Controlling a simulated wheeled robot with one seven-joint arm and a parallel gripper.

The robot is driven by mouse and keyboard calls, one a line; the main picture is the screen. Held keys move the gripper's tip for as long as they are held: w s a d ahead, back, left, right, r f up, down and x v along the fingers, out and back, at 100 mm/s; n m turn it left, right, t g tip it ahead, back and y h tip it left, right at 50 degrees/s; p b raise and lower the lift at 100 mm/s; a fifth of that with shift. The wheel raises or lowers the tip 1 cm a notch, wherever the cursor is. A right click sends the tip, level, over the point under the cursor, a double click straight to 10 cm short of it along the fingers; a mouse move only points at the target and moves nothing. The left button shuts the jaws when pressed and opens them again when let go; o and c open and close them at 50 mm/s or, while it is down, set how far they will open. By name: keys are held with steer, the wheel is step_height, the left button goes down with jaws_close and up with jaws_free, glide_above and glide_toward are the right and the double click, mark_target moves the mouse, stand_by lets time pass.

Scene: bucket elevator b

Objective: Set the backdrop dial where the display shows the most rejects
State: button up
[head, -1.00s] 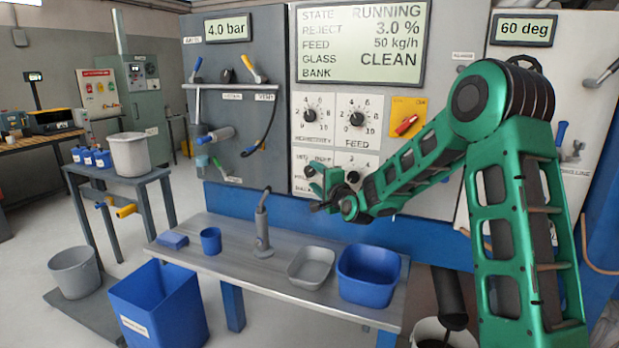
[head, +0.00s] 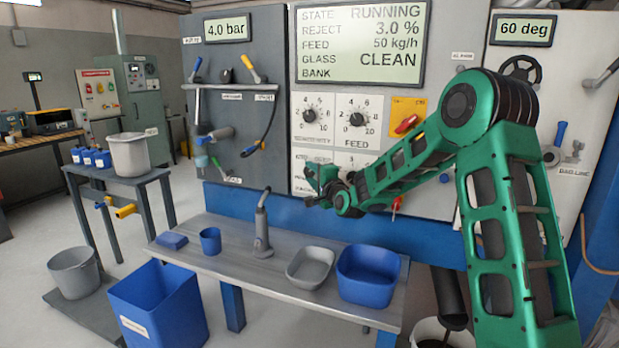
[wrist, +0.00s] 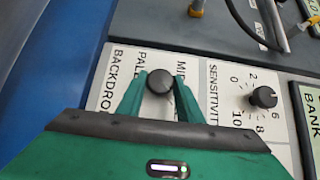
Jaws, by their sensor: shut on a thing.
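The backdrop dial (wrist: 158,82) is a dark round knob on a white plate in the wrist view, with the labels BACKDROP, PALE and MID partly showing. My gripper (wrist: 158,96) has its two green fingers shut on the knob, one on each side. In the head view my gripper (head: 318,188) is at the lower left of the panel and hides the dial. The display (head: 361,42) reads STATE RUNNING, REJECT 3.0 %, FEED 50 kg/h and GLASS CLEAN. Its BANK line shows no value that I can read.
The sensitivity dial (head: 310,115) and feed dial (head: 358,117) sit above my gripper. A red switch on a yellow plate (head: 407,122) is to their right. Below is a metal bench (head: 215,263) with a grey tray (head: 310,267) and a blue tub (head: 368,275).

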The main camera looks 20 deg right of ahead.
steer(key=shift+a+f, duration=0.1)
steer(key=n+g, duration=0.1)
steer(key=n+g+h, duration=0.1)
steer(key=shift+r+n+g, duration=0.3)
steer(key=shift+g, duration=0.1)
steer(key=n+g, duration=0.1)
steer(key=n+g+h, duration=0.1)
steer(key=shift+w+a+r+g+h, duration=0.1)
steer(key=shift+a+r+g+h, duration=0.1)
steer(key=shift+g+h, duration=0.15)
steer(key=n+g+h, duration=0.2)
steer(key=g, duration=0.1)
steer(key=shift+w+a+r+n+h, duration=0.2)
steer(key=shift+a+n+h, duration=0.1)
steer(key=shift+n+h, duration=0.1)
steer(key=shift+w+a+r+n+g+h, duration=0.1)
steer(key=shift+w+n+g+h, duration=0.05)
steer(key=shift+n+g+h, duration=0.9)
steer(key=shift+r+m, duration=0.1)
steer(key=shift+m, duration=0.15)
steer(key=o, duration=1)
